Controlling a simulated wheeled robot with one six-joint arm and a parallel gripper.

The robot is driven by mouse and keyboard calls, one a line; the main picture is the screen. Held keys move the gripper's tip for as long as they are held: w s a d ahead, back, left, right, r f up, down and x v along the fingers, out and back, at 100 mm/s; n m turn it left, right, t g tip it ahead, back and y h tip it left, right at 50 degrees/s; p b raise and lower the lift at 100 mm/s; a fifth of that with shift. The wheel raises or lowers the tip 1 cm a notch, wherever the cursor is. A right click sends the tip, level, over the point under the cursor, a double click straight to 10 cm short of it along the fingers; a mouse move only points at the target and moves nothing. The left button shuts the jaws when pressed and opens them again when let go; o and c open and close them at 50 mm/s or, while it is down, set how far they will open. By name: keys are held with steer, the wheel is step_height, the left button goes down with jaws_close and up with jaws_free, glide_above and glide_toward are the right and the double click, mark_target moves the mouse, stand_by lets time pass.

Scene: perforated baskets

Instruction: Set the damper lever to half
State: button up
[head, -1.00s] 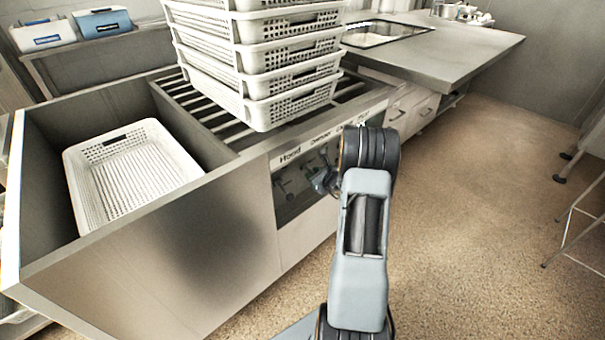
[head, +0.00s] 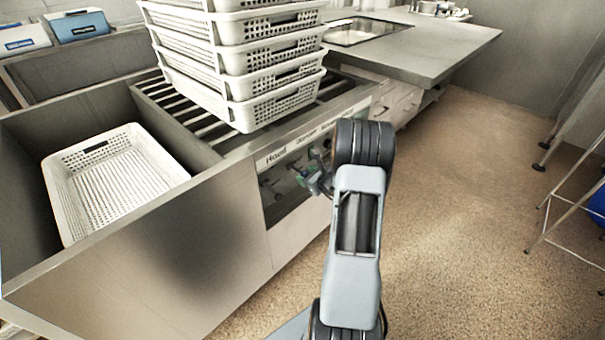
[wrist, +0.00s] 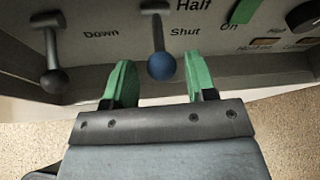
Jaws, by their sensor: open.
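The control panel (wrist: 215,50) fills the top of the wrist view. On it, a lever with a blue ball knob (wrist: 161,66) hangs down from its pivot, with the printed words "Shut" and "Half" to its right, "Half" the higher. I take this as the damper lever, though no "damper" label is readable. My gripper (wrist: 160,82) is open, its green fingers on either side of the blue knob, which is at or just beyond the tips. I cannot tell whether they touch it. In the head view my gripper (head: 306,180) is at the panel, mostly hidden by my arm.
A second lever with a black knob (wrist: 54,81) hangs to the left, by "Down". A green switch (wrist: 243,11) is at upper right. A stack of white baskets (head: 245,60) stands on the slatted counter above. One basket (head: 110,180) sits in the left bin.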

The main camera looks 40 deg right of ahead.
steer(key=p+v, duration=0.1)
steer(key=v, duration=0.9)
stand_by(0.3)
